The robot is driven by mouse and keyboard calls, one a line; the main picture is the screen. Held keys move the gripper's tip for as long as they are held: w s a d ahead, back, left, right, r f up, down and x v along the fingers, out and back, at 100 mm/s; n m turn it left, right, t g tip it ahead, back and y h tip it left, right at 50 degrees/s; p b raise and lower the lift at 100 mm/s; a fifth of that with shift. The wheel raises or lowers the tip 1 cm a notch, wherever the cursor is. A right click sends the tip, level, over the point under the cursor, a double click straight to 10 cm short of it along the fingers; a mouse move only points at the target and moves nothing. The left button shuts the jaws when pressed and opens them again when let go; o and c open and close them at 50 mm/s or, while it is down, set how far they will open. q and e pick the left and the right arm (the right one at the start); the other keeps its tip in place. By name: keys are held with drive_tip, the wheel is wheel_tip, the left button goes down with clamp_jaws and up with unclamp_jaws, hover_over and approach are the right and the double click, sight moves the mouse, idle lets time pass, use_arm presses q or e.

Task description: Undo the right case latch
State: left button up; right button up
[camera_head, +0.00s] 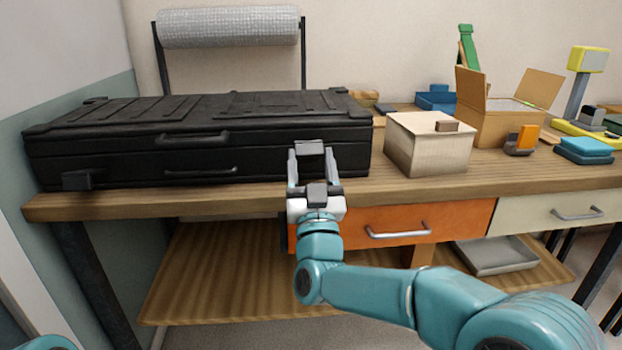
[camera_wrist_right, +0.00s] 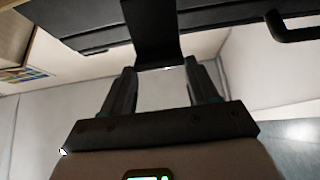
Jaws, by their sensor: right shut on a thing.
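The black case (camera_head: 250,140) lies closed on the wooden workbench. Its right latch (camera_head: 309,147) is a dark flap on the front face, near the right end; in the right wrist view it is the wide dark plate (camera_wrist_right: 150,35) ahead of the fingers. My right gripper (camera_head: 313,168) is at the case front, shut on the right latch, with a finger at each side. The left latch (camera_head: 77,180) sits low at the case's left end. The fingers partly hide the right latch, so I cannot tell how far it is turned. My left gripper is out of view.
A pale wooden box (camera_head: 428,145) stands right of the case, with an open cardboard box (camera_head: 495,125) behind it. An orange drawer (camera_head: 400,222) with a metal handle is below the bench top. A bubble-wrap roll (camera_head: 228,27) hangs behind the case.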

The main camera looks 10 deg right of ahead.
drive_tip(key=shift+w+f, duration=0.1)
drive_tip(key=shift+f, duration=0.15)
drive_tip(key=o, duration=1.3)
drive_tip(key=shift+o, duration=1.1)
drive_tip(key=shift+w+f, duration=0.15)
drive_tip(key=shift+w, duration=0.1)
drive_tip(key=shift+s+r, duration=0.25)
drive_tip(key=shift+s+f, duration=0.15)
drive_tip(key=shift+f, duration=0.1)
drive_tip(key=v, duration=1.5)
drive_tip(key=shift+s+f+b, duration=0.2)
drive_tip(key=shift+s+b, duration=0.15)
drive_tip(key=shift+b, duration=0.05)
